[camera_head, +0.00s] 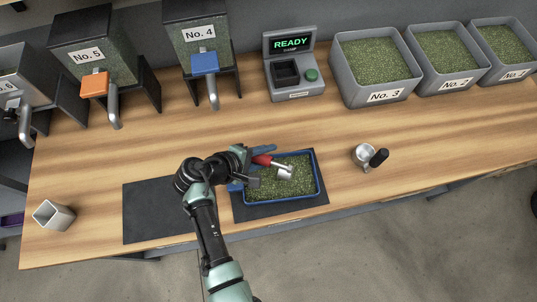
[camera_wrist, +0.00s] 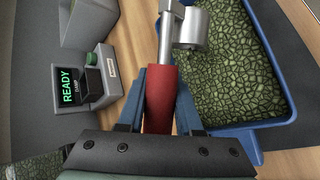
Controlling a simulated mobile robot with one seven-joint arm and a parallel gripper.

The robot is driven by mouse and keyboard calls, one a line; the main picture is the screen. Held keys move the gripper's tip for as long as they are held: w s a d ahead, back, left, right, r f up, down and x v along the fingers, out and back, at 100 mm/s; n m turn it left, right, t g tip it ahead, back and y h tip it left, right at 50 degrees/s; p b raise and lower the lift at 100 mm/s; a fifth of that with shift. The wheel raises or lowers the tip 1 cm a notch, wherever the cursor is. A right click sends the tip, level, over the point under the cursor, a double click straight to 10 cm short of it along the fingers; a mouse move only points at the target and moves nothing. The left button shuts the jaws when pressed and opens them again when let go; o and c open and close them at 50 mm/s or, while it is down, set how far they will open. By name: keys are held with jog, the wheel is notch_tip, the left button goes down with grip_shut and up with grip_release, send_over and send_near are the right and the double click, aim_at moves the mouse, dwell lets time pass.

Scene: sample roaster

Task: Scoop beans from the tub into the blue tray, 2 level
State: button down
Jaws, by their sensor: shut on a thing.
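My gripper (camera_head: 252,167) is shut on the red handle of a metal scoop (camera_head: 285,173), left of centre over the blue tray. In the wrist view the handle (camera_wrist: 160,97) lies between my blue fingers, with the metal cup (camera_wrist: 190,30) beyond it. The cup looks tipped to one side; I cannot see beans inside it. The blue tray (camera_head: 322,187) holds a broad layer of green beans and sits on a dark mat. Grey tubs No. 3 (camera_head: 381,97), No. 2 (camera_head: 452,87) and No. 1 (camera_head: 512,75) stand at the back right, full of green beans.
A grey machine (camera_head: 293,93) reading READY stands behind the tray. A metal cup with a black handle (camera_head: 366,156) is right of the tray. Dispensers No. 4, No. 5 and No. 6 line the back left. An empty dark mat (camera_head: 155,210) and a pale square cup (camera_head: 53,216) are left.

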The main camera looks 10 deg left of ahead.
jog(key=shift+w+a+f+n+h+b, duration=0.15)
jog(key=shift+f+n+h+b, duration=0.25)
jog(key=shift+h+b, duration=0.4)
jog(key=shift+s+a+f+n+h+b, duration=0.15)
jog(key=shift+f+n+h+b, duration=0.15)
jog(key=shift+f+h+b, duration=0.45)
jog(key=shift+w+a+r+n+h+b, duration=0.1)
jog(key=shift+n+h+b, duration=0.35)
jog(key=shift+b, duration=0.6)
notch_tip(320, 180, up, 3)
jog(key=p, duration=0.3)
jog(key=shift+r, duration=0.1)
jog(key=shift+f, duration=0.2)
